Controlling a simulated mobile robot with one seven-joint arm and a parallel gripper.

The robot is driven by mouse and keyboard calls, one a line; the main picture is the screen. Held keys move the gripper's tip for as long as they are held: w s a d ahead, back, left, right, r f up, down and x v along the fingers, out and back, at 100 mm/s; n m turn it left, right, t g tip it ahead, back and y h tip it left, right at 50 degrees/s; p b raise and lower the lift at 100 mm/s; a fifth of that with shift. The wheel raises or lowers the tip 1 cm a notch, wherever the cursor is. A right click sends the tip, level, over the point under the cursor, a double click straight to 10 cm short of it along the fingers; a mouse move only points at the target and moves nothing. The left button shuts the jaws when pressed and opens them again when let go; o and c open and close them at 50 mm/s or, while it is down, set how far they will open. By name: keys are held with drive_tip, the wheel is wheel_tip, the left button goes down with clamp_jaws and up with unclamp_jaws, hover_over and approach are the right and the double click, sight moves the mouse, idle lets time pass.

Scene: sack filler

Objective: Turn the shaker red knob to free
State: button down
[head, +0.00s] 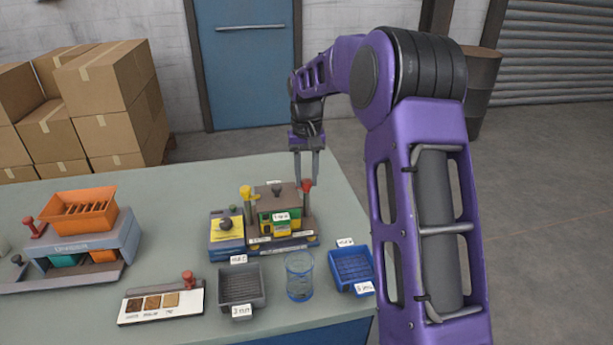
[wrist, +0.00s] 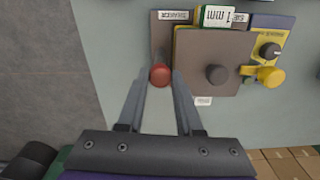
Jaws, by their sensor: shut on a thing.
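The shaker (head: 275,234) stands on the table, with a brown top, green and yellow trays and a dark base. Its red knob (head: 307,186) rises at the right back corner. In the wrist view the red knob (wrist: 160,75) sits between my fingertips, beside the brown top plate (wrist: 215,62). My gripper (head: 307,180) points down from above and is shut on the red knob; it also shows in the wrist view (wrist: 160,80). The knob's stem and any lock or free marking are hidden or too small to read.
A yellow knob (head: 245,192) and a dark knob (head: 277,189) stand close by on the shaker. A glass beaker (head: 299,277), a grey tray (head: 241,287) and a blue tray (head: 352,268) lie in front. The orange-topped divider (head: 80,235) is at left. The table's right back area is clear.

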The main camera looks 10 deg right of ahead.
sight(306, 181)
drive_tip(key=m, duration=0.3)
drive_tip(key=shift+m, duration=2.4)
drive_tip(key=c, duration=0.6)
unclamp_jaws()
wheel_tip(306, 181, up, 17)
drive_tip(key=shift+r, duration=0.2)
